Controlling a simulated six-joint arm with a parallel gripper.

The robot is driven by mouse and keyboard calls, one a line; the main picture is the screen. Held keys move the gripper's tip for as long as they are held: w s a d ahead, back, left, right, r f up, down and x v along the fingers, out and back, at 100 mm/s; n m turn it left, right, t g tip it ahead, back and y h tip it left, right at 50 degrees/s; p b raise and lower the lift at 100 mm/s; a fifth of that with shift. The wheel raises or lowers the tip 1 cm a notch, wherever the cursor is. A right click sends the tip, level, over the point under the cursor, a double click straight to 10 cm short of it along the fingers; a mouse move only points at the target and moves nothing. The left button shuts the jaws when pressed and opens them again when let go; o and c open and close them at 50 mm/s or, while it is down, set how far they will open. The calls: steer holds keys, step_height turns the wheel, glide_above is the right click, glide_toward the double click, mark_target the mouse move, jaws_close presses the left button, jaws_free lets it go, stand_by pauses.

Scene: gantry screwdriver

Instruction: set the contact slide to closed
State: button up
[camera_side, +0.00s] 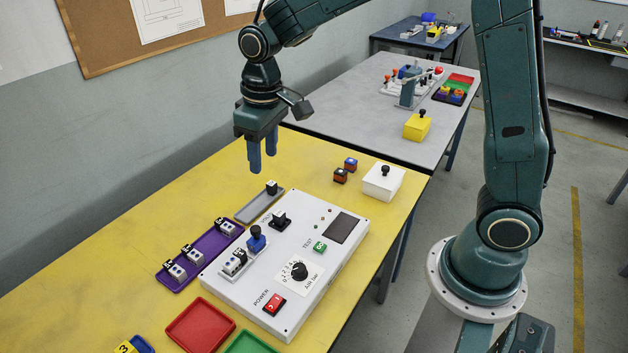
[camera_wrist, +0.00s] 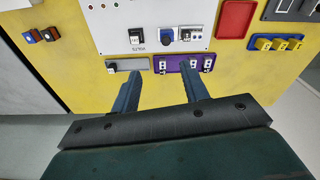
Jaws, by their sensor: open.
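The white test panel (camera_side: 325,245) lies on the yellow table. On it a blue-knobbed slide (camera_side: 256,238), apparently the contact slide, stands upright beside a white terminal module (camera_side: 234,263). I cannot tell whether the two touch. In the wrist view the blue knob (camera_wrist: 166,36) is just left of the module (camera_wrist: 190,37). My gripper (camera_side: 262,163) is open and empty, pointing down, well above the table and behind the panel. In the wrist view its fingers (camera_wrist: 160,72) are apart, with the knob beyond them.
A black switch (camera_side: 280,221) stands close to the slide. A grey tray (camera_side: 250,212) and a purple tray (camera_side: 205,258) with modules lie along the panel. A red tray (camera_side: 200,325), a white lidded box (camera_side: 383,183) and two small blocks (camera_side: 341,176) are nearby. Space around my gripper is clear.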

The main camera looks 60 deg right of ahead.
steer(key=g, duration=0.1)
glide_above(255, 229)
step_height(255, 229, down, 6)
steer(key=shift+r, duration=0.15)
steer(key=shift+d, duration=0.1)
step_height(255, 229, down, 14)
steer(key=shift+r, duration=0.1)
stand_by(0.5)
jaws_close()
